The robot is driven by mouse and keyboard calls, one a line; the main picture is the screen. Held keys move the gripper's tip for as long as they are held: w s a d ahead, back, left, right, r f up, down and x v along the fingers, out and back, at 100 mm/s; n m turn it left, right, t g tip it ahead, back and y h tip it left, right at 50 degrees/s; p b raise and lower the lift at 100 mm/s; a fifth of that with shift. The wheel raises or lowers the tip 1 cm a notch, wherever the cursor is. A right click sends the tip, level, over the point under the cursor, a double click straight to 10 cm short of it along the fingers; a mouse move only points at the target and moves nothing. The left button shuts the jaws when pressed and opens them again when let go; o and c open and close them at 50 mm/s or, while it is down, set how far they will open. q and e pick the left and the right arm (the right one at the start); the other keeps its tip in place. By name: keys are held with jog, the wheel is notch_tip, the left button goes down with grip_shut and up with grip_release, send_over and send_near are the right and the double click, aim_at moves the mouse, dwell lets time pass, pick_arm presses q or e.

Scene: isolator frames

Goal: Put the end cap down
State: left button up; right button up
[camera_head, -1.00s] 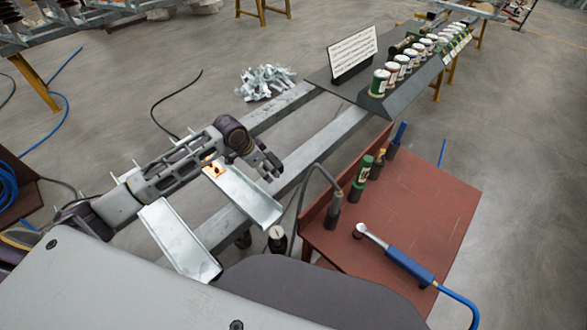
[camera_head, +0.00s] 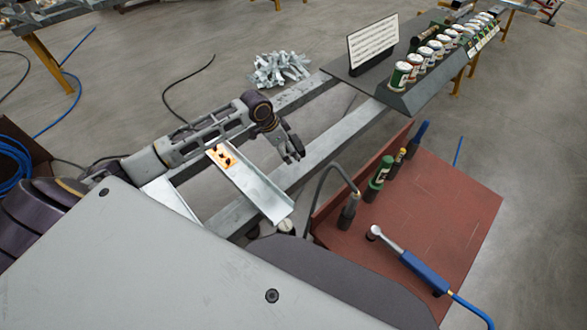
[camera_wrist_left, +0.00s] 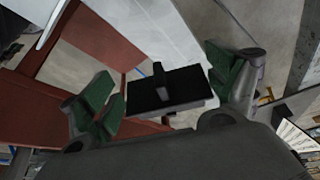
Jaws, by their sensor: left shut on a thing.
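In the left wrist view a black block-like end cap (camera_wrist_left: 180,93) with a raised bar on top sits between the green-padded fingers of my left gripper (camera_wrist_left: 168,92). The gripper is shut on it. In the head view my left gripper (camera_head: 291,148) hangs over the far end of a grey channel and a metal rail. The end cap is too small and dark to make out there. My right gripper is in neither view.
A red-brown table (camera_head: 440,200) at right holds bottles and a blue-handled tool (camera_head: 418,265). Metal brackets (camera_head: 280,68) are piled behind. A dark rack (camera_head: 405,97) carries several cans.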

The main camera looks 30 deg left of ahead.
pick_arm(q)
jog(key=shift+f, duration=3.1)
jog(key=shift+f, duration=0.1)
jog(key=shift+f, duration=1.8)
jog(key=o, duration=0.8)
jog(key=shift+f, duration=0.1)
jog(key=shift+v, duration=6.1)
